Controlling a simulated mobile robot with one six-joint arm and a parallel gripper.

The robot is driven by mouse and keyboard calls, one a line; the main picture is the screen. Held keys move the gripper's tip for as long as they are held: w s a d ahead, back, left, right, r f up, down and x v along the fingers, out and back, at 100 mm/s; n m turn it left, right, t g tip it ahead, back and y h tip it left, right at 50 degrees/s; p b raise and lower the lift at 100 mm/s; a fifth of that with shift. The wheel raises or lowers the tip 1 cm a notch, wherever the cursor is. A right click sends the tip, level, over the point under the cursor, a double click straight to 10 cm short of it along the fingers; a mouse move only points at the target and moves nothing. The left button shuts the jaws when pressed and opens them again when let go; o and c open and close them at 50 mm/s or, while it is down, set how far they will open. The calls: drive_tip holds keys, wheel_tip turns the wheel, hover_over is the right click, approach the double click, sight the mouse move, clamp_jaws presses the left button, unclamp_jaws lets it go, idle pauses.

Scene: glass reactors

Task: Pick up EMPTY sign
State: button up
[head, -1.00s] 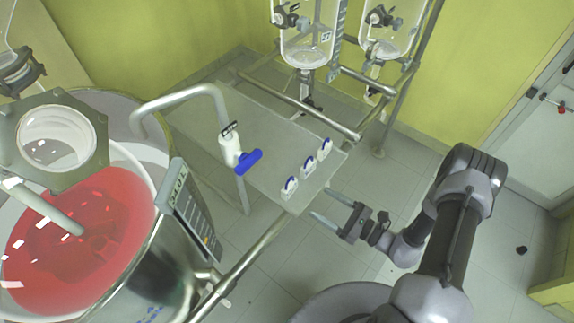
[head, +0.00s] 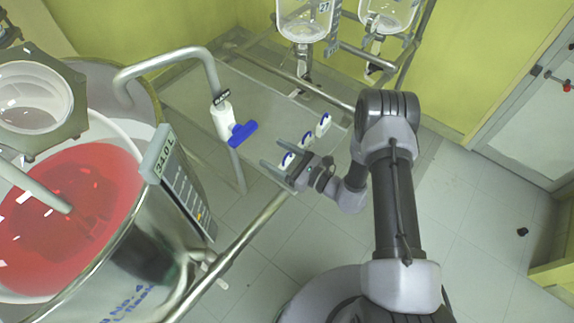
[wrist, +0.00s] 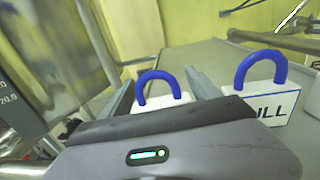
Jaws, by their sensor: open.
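Several small white signs with blue loop handles stand in a row along the near right edge of a grey shelf. The nearest sign (head: 288,160) stands between the open fingers of my gripper (head: 271,153), and its lettering is hidden. In the wrist view, this white sign (wrist: 161,102) shows between the fingers (wrist: 158,80), its blue loop upright and its lower part covered by the gripper body. To its right a sign (wrist: 268,100) reads "ULL", its first letter hidden. Further signs (head: 305,139) stand beyond in the head view. I cannot read EMPTY on any sign.
The grey shelf (head: 205,95) is mostly bare. A steel vessel with red liquid (head: 75,190) and a display panel (head: 180,182) stand at left. Glass reactors (head: 305,18) stand behind.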

drive_tip(key=c, duration=1.1)
drive_tip(key=shift+r, duration=0.1)
drive_tip(key=shift+c, duration=0.2)
